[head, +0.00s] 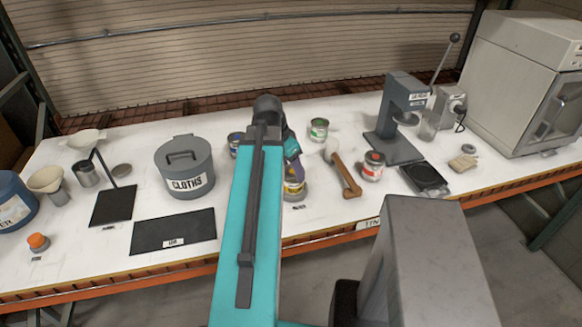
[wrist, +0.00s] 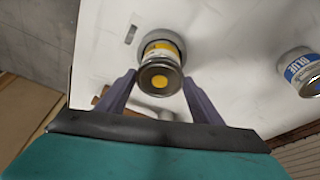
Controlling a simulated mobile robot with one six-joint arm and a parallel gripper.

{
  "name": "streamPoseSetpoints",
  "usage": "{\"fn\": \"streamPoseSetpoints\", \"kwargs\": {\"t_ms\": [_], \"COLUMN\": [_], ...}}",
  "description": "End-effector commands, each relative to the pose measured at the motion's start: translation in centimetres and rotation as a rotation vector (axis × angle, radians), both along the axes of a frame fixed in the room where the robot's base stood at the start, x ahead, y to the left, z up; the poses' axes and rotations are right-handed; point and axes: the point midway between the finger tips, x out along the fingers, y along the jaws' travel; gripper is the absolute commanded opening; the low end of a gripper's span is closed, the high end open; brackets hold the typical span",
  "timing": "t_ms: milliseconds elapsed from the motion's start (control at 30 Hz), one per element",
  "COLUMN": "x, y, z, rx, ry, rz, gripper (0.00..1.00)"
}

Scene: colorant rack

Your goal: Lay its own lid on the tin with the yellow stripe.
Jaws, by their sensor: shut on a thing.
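The yellow-striped tin (head: 294,188) stands upright on the table, partly behind my arm in the head view. In the wrist view the tin (wrist: 162,47) stands on a round grey base. My gripper (wrist: 160,82) is shut on a dark round lid with a yellow dot (wrist: 160,81). The lid is at the tin's top and covers part of it in the wrist view. I cannot tell whether lid and tin touch. In the head view my purple gripper (head: 292,150) is above the tin, and the lid is hard to make out.
A blue tin (wrist: 302,72) stands apart from the yellow one. A green tin (head: 318,130), a wooden mallet (head: 344,175) and a red tin (head: 372,166) are to the right. A grey cloths bin (head: 184,165) and a dark mat (head: 172,232) are to the left.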

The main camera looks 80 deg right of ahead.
Motion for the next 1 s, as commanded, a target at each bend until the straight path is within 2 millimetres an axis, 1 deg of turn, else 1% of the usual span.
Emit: {"fn": "streamPoseSetpoints", "kwargs": {"t_ms": [333,367,400,467,833,1000], "x": [-0.06,-0.04,-0.04,-0.04,-0.02,0.1], "y": [-0.03,-0.03,-0.03,-0.03,-0.02,0.06], "z": [-0.3,-0.3,-0.3,-0.3,-0.21,0.28], "rx": [0.0,0.0,0.0,0.0,0.0,-0.001], "ry": [0.0,0.0,0.0,0.0,0.0,0.0], "rz": [-0.001,-0.001,-0.001,-0.001,-0.001,-0.001], "gripper": [0.4,0.65,0.72,0.82,0.82,0.82]}}
